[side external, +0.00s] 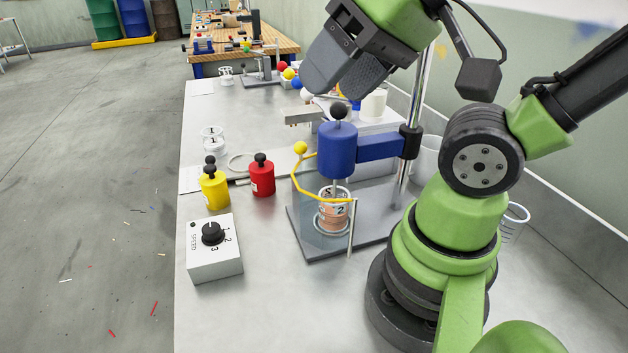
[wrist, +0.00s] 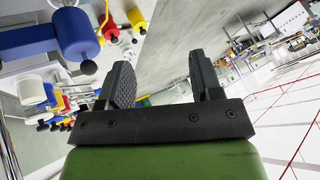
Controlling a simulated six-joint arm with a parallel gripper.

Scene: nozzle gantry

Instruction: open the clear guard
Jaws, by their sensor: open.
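The clear guard (side external: 308,212) is a see-through panel with a yellow rim and a yellow ball knob (side external: 300,148). It stands across the front of a beaker marked 2 (side external: 333,208), beside a thin pale post (side external: 352,230). The beaker sits under a blue nozzle head (side external: 338,150) on a grey base plate (side external: 320,250). My gripper (side external: 342,80) is open and empty, high above the head and knob, touching neither. In the wrist view my gripper (wrist: 160,64) shows two spread fingers, with the blue head (wrist: 45,38) at upper left and part of the yellow rim (wrist: 103,14) near it.
A yellow weight (side external: 214,188) and a red weight (side external: 262,178) stand left of the guard. A speed dial box (side external: 214,250) sits nearer the front. A metal column (side external: 418,95) rises behind the head. The bench between box and base plate is clear.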

